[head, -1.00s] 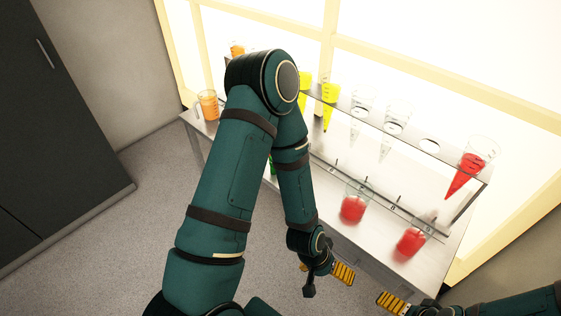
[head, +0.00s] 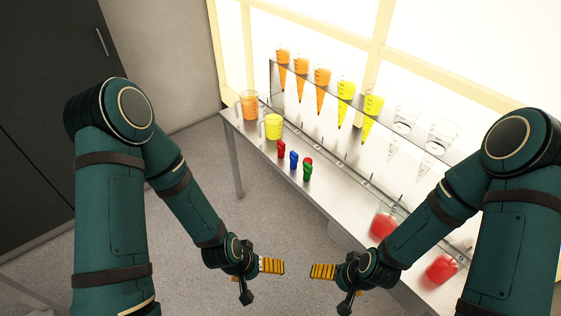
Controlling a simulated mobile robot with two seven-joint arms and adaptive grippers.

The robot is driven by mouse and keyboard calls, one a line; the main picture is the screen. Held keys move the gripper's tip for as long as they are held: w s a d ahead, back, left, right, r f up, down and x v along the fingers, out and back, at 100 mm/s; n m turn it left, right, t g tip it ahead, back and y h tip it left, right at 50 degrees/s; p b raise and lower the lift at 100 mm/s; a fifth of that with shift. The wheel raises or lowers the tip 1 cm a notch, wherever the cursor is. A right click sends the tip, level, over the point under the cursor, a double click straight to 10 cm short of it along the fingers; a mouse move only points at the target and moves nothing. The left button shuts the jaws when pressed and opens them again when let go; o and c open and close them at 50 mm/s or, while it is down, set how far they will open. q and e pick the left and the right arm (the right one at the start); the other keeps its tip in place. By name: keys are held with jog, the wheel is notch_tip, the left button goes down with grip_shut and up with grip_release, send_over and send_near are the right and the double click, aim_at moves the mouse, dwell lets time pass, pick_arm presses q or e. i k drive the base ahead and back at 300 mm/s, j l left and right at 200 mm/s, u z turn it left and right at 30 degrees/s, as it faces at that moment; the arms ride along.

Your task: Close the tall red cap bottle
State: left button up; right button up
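Three small coloured items stand in a row on the metal table: a red one (head: 281,149), a blue one (head: 294,160) and a green one (head: 307,172) with a bit of red at its top. They are too small to tell which is the tall red cap bottle or whether any cap is off. My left gripper (head: 272,265) and my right gripper (head: 322,271) are in front of the table, with their orange finger pads pointing towards each other and a gap between them. Nothing shows between them. Their finger openings cannot be made out.
A rack (head: 328,105) along the back holds several cones, some orange, some yellow, some clear. An orange jug (head: 249,107) and a yellow jug (head: 273,128) stand at the table's left end. Two blurred red containers (head: 383,226) (head: 440,268) stand on the right, partly behind my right arm.

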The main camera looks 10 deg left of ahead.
aim_at(453, 258)
jog(key=z, duration=1.45)
jog(key=i+j+z, duration=0.25)
jog(key=j, duration=0.85)
jog(key=k+j+z, duration=0.2)
jog(key=j, duration=0.9)
jog(key=i, duration=0.15)
